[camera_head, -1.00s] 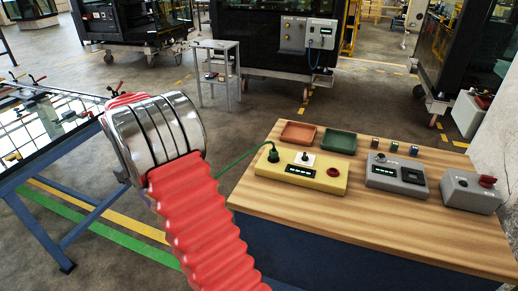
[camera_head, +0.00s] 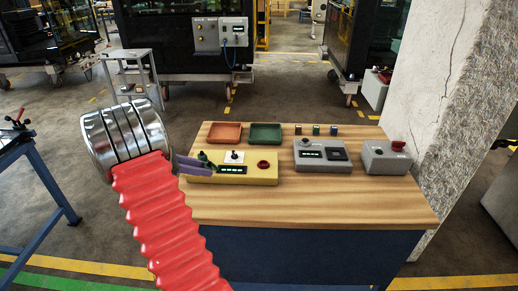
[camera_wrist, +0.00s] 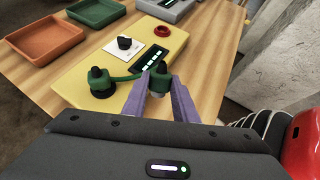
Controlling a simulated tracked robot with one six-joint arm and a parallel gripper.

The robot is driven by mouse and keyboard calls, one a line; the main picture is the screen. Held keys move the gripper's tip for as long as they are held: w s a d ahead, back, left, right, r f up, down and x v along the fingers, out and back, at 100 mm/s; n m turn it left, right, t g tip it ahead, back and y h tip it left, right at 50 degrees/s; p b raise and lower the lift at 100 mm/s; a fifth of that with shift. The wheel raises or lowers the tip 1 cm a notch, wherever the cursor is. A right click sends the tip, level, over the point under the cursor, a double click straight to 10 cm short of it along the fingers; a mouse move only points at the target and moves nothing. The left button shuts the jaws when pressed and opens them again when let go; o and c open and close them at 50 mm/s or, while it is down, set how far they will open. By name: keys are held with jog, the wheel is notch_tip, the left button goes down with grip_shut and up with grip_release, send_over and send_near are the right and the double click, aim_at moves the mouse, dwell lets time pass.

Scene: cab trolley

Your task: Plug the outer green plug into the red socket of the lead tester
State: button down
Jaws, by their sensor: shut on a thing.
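The yellow lead tester (camera_head: 250,177) lies on the wooden bench top. Its red socket (camera_head: 263,165) is near its right end and also shows in the wrist view (camera_wrist: 163,30). In the wrist view one green plug (camera_wrist: 101,83) stands at the tester's left end. A green lead runs from it to a second green plug (camera_wrist: 159,79). My gripper (camera_wrist: 157,78), with purple fingers, is shut on this second plug, near the tester's display and apart from the red socket. In the head view my gripper (camera_head: 197,164) is at the tester's left end; its fingers partly cover the plugs there.
A white-based black knob (camera_wrist: 124,44) stands on the tester between the left plug and the socket. Orange (camera_head: 225,132) and green (camera_head: 265,133) trays lie behind. The bench front is clear.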

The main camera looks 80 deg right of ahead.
aim_at(259, 166)
jog(key=s+d+r+n+h, duration=0.1)
jog(key=s+d+h, duration=0.1)
jog(key=s+d, duration=0.2)
jog(key=s+d+r+n+h, duration=0.1)
jog(key=s+d+h, duration=0.2)
jog(key=s, duration=0.4)
jog(key=s+d+r+n+h, duration=0.1)
jog(key=s+d+n+h, duration=0.1)
jog(key=s+d, duration=0.3)
jog(key=shift+s+d+h, duration=0.4)
jog(key=shift+s, duration=0.05)
jog(key=shift+f, duration=2.35)
jog(key=shift+w+f, duration=0.1)
jog(key=shift+f, duration=0.8)
dwell(0.4)
jog(key=c, duration=1.4)
grip_release()
jog(key=shift+o, duration=0.2)
jog(key=shift+a, duration=0.15)
jog(key=v, duration=1.3)
jog(key=shift+w+a+f, duration=0.2)
jog(key=shift+w+f, duration=0.05)
jog(key=shift+w, duration=0.05)
